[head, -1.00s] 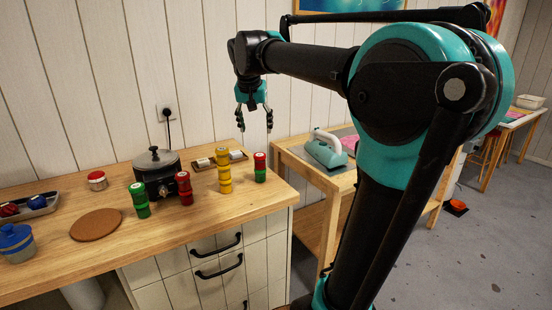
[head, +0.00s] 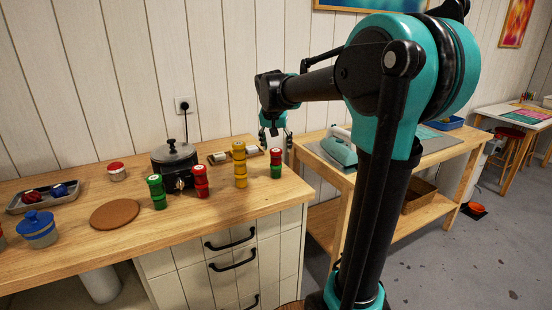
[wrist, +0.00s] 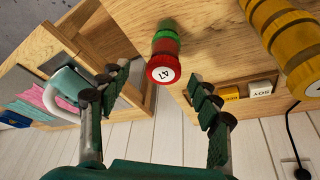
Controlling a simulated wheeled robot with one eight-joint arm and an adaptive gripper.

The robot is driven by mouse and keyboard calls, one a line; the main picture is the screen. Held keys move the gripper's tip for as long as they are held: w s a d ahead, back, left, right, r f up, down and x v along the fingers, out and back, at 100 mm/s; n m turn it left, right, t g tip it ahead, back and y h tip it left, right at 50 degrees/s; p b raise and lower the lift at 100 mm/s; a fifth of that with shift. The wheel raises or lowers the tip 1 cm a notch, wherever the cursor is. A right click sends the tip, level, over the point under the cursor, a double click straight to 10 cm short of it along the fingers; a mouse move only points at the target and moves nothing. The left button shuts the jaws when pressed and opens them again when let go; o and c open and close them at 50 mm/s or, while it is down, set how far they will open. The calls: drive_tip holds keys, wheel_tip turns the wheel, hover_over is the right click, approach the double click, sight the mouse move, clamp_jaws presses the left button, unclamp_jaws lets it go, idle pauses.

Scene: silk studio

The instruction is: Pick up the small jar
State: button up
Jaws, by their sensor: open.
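Several small jars with pale tops stand on the wooden counter: a green one (head: 156,192), a red one (head: 200,182), a tall yellow one (head: 240,165) and a short red and green one (head: 276,163) near the right end. The red and green jar also shows upright in the wrist view (wrist: 165,55), with "47" on its pale top. My gripper (head: 276,140) is open and empty, just above and behind that jar. In the wrist view the jar lies beyond the spread fingers (wrist: 160,85), roughly between them, with no contact visible. The yellow jar (wrist: 285,35) stands to the right there.
A dark lidded pot (head: 174,162) stands behind the jars. A tray with labelled blocks (head: 218,157) lies by the wall. A red-lidded pot (head: 116,171), cork mat (head: 115,214) and blue lidded pot (head: 38,230) are left. A teal iron (head: 340,148) sits on the right table.

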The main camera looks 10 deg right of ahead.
sight(276, 151)
drive_tip(key=shift+a+x, duration=0.15)
drive_tip(key=shift+x, duration=1)
drive_tip(key=shift+a+x, duration=0.15)
drive_tip(key=shift+x, duration=1.05)
drive_tip(key=shift+w, duration=0.15)
drive_tip(key=c, duration=1.3)
drive_tip(key=shift+r, duration=0.1)
